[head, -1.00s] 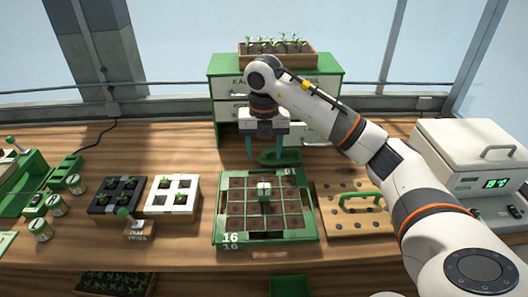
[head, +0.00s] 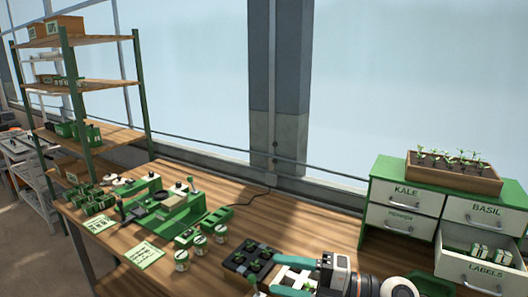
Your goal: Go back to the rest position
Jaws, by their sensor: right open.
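My right gripper (head: 274,275) is at the bottom edge, right of centre, with its two teal fingers spread apart and pointing left. Nothing shows between them except the white four-hole tray (head: 304,279) behind, which they partly cover. The black tray with seedlings (head: 238,262) lies just left of the fingertips. My left gripper is not in view.
A green seeder-like machine (head: 170,205), small jars (head: 181,260) and paper cards (head: 144,254) lie on the wooden bench. A shelf rack (head: 137,85) stands at left.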

